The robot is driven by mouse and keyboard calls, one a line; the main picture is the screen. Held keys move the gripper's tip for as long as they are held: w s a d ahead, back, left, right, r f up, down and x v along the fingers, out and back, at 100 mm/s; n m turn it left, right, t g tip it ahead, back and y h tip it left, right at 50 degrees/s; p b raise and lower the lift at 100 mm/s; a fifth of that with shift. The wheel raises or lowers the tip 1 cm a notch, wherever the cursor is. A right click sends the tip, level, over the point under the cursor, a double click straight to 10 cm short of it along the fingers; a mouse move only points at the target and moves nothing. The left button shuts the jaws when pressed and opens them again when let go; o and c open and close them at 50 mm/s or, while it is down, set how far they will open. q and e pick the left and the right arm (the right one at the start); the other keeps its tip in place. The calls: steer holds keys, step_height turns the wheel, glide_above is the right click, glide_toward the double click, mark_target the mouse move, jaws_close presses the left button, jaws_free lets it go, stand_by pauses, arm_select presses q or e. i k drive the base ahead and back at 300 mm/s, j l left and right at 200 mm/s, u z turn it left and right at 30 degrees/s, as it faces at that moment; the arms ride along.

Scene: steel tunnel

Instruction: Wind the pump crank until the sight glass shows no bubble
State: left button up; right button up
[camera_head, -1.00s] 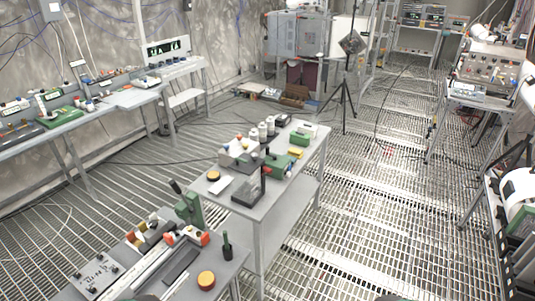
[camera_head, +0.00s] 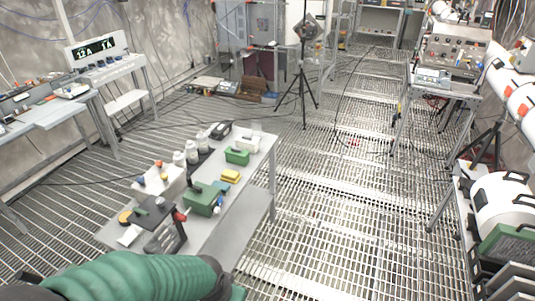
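A grey work table (camera_head: 262,148) stands left of centre. On it is a green box-shaped device (camera_head: 202,198); I cannot tell whether it is the pump. Next to it stands a dark upright part with a red top (camera_head: 178,216). A smaller green block (camera_head: 237,156) sits farther back on the table. No crank, sight glass or bubble can be made out at this size. A green ribbed sleeve, seemingly my own arm, crosses the bottom left and hides the table's near end. Neither gripper's fingers show.
White bottles (camera_head: 192,152) and a yellow block (camera_head: 230,175) crowd the table. A black tripod (camera_head: 303,85) stands behind it. A bench with instruments (camera_head: 450,60) and a rack with a white drum (camera_head: 500,198) line the right. The grated floor between is clear.

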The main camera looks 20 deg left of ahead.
mark_target(199, 189)
steer(key=i+l, duration=0.1)
steer(key=i, duration=0.35)
steer(key=i+l+u, duration=0.1)
steer(key=i, duration=0.35)
steer(key=i+l, duration=0.1)
steer(key=i, duration=0.4)
steer(key=i+u, duration=0.2)
steer(key=u, duration=0.25)
steer(key=i+l+u, duration=0.1)
steer(key=u, duration=0.3)
steer(key=i+l+u, duration=0.15)
steer(key=u, duration=0.3)
steer(key=i+l+u, duration=0.2)
steer(key=u, duration=0.2)
steer(key=i+l+u, duration=0.1)
steer(key=l+u, duration=0.15)
steer(key=u, duration=0.2)
steer(key=i+l+u, duration=0.15)
steer(key=u, duration=0.25)
steer(key=i+l+u, duration=0.1)
steer(key=l+u, duration=0.5)
steer(key=u, duration=0.25)
steer(key=l+u, duration=0.45)
steer(key=i+j, duration=0.05)
steer(key=j, duration=0.05)
